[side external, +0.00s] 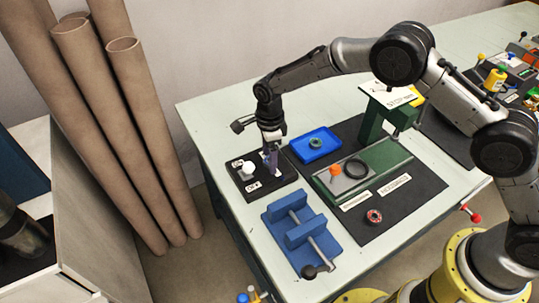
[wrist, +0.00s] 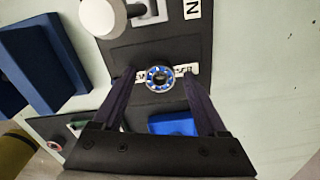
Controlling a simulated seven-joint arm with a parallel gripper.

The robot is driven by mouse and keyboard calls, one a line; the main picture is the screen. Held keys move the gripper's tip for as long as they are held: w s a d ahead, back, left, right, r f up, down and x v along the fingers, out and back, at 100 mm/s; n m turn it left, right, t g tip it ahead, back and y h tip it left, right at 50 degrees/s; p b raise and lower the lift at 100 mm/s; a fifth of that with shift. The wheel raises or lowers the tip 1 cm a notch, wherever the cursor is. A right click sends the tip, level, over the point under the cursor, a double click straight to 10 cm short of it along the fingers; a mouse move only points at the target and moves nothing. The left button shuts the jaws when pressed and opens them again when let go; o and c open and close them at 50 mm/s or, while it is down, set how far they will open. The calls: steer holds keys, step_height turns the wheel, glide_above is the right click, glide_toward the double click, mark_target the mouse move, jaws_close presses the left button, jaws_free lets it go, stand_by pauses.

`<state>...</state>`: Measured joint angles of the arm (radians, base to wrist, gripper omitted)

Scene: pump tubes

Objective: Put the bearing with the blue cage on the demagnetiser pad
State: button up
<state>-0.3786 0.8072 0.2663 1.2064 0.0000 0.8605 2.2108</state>
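The bearing with the blue cage (wrist: 160,77) lies on or just over a black plate with a white knob, covering the middle of a small white label. In the side view my fingers hide it. My gripper (wrist: 159,73) is open, with one dark finger on each side of the bearing and a visible gap to both. In the side view my gripper (side external: 270,170) points down over the right part of the black plate (side external: 240,180). The labels are too small or cut off to read, so I cannot tell for sure which surface is the demagnetiser pad.
A blue tray (side external: 298,152) holds a green ring part (side external: 316,143). A blue vise (side external: 280,235) stands in front. A green press (side external: 372,125) stands at the right, with a black ring (side external: 357,168) on its base. A red-caged bearing (side external: 374,217) lies on the dark mat.

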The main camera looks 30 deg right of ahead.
steer(key=shift+r, duration=0.1)
step_height(320, 180, up, 12)
steer(key=shift+r, duration=0.2)
stand_by(0.4)
